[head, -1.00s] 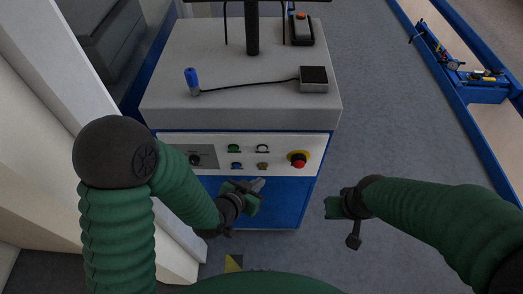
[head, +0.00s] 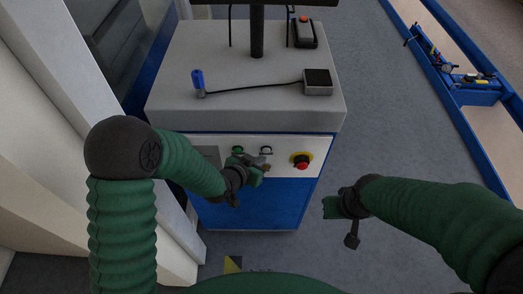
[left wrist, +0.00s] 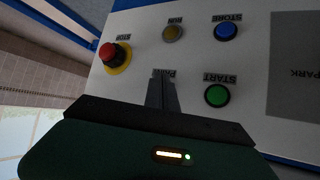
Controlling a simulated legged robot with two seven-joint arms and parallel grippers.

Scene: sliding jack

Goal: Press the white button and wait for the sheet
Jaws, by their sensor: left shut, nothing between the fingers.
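The white button (head: 266,150) is on the white front panel of the cabinet, right of the green START button (head: 238,150). My left gripper (head: 264,160) is shut and empty, its tip just in front of the panel and close below the white button in the head view. I cannot tell if it touches. In the left wrist view the closed fingertips (left wrist: 160,76) cover the spot of the white button, beside a partly hidden label. My right gripper (head: 332,207) hangs right of the cabinet, away from the panel; its jaws are unclear. I see no sheet.
A red STOP button (head: 302,162) on yellow sits right on the panel. A blue button (left wrist: 225,31) and an amber button (left wrist: 173,33) are also there. On the cabinet top (head: 185,55) lie a blue-handled tool (head: 198,80) and a black-topped box (head: 318,80).

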